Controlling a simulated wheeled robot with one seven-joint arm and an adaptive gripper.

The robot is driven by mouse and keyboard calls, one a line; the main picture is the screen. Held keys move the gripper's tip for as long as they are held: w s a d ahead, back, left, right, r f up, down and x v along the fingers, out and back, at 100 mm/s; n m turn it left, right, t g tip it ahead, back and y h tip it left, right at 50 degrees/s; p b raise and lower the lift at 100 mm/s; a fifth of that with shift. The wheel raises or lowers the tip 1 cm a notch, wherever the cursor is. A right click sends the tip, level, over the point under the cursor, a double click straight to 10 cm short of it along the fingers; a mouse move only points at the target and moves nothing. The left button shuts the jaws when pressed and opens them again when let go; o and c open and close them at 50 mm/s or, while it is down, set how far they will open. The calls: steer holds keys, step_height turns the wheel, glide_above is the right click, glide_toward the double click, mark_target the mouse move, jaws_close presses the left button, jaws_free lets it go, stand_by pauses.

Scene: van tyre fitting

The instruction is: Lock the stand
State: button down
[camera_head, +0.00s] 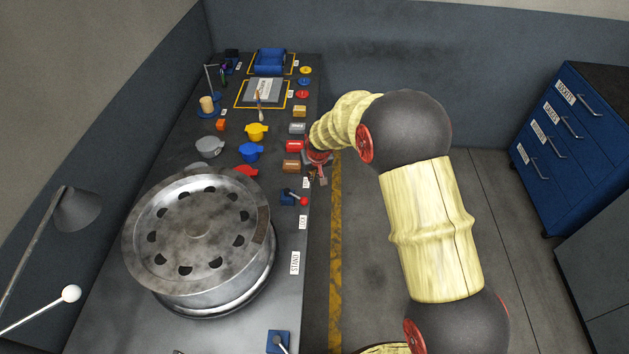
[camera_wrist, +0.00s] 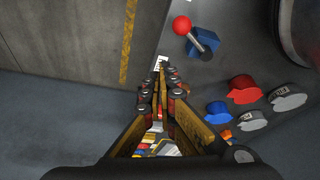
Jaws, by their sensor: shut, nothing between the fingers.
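The lock lever is a blue block (camera_head: 287,198) with a dark handle and a red ball knob (camera_head: 303,201) at the bench's right edge, beside the LOCK label (camera_head: 303,222). The handle leans right, toward the aisle. The wrist view shows the red knob (camera_wrist: 182,25) and blue block (camera_wrist: 204,42) at the top. The wheel on its stand (camera_head: 195,235) fills the near bench, left of the lever; a STAND label (camera_head: 295,262) lies beside it. My gripper (camera_head: 318,178) is beyond the lever near the bench edge. In the wrist view, my gripper (camera_wrist: 161,68) is shut and empty, apart from the knob.
Red, blue, yellow and grey cups (camera_head: 250,152) stand behind the wheel. Small coloured blocks (camera_head: 294,146) line the bench's right edge. Another blue lever base (camera_head: 278,341) sits at the near edge. A lamp (camera_head: 75,208) stands left. Blue drawers (camera_head: 555,145) stand across the open aisle.

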steer(key=shift+s+a+r, duration=0.1)
steer(key=shift+a+r, duration=0.15)
steer(key=shift+r, duration=0.4)
steer(key=shift+s+a+r, duration=0.1)
steer(key=shift+a+r, duration=0.1)
steer(key=shift+r, duration=0.4)
steer(key=shift+f, duration=0.1)
